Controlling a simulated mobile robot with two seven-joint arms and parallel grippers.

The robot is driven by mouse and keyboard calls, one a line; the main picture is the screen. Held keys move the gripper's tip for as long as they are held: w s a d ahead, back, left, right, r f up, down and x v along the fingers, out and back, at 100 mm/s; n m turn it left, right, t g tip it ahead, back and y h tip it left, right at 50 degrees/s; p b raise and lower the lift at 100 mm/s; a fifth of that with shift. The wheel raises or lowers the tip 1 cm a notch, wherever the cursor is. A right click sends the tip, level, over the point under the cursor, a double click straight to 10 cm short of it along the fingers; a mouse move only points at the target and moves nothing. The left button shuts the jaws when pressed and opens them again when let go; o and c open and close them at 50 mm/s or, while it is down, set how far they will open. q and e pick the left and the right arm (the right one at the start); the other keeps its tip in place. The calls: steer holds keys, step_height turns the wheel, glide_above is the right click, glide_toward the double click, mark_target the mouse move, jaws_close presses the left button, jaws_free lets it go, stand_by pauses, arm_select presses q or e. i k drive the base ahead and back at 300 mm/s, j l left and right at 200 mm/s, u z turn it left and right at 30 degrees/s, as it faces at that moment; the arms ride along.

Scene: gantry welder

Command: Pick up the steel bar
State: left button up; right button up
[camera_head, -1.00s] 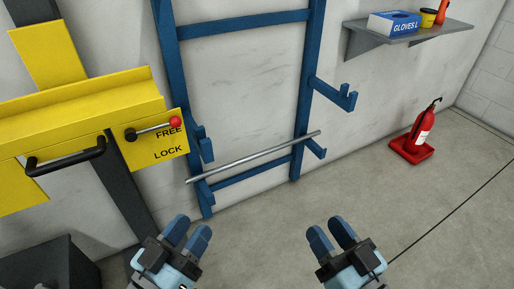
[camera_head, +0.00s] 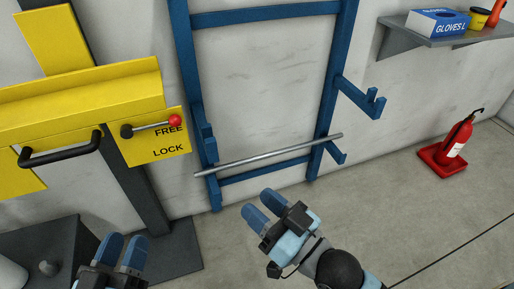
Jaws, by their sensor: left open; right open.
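The steel bar (camera_head: 268,155) is a thin grey rod. It lies across the lower arms of the blue rack (camera_head: 325,110) by the wall, its right end a little higher in the picture. My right gripper (camera_head: 262,207) is open and empty, below the bar in the picture and apart from it, its fingers pointing up and left. My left gripper (camera_head: 121,250) is open and empty at the bottom left, well away from the bar.
A yellow panel (camera_head: 80,105) with a black handle and a red-knobbed lever (camera_head: 150,126) marked FREE and LOCK is at left. A dark grey box (camera_head: 45,250) stands below it. A shelf (camera_head: 430,38) and a fire extinguisher (camera_head: 457,140) are at right. Floor before the rack is partly clear.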

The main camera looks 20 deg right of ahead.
mark_target(201, 172)
steer(key=i+l+u, duration=0.1)
steer(key=l+u, duration=0.35)
steer(key=l, duration=0.65)
steer(key=l+u, duration=0.15)
steer(key=l, duration=2.05)
steer(key=k+l, duration=0.1)
steer(key=l, duration=1.05)
steer(key=i, duration=0.5)
steer(key=j+u, duration=0.05)
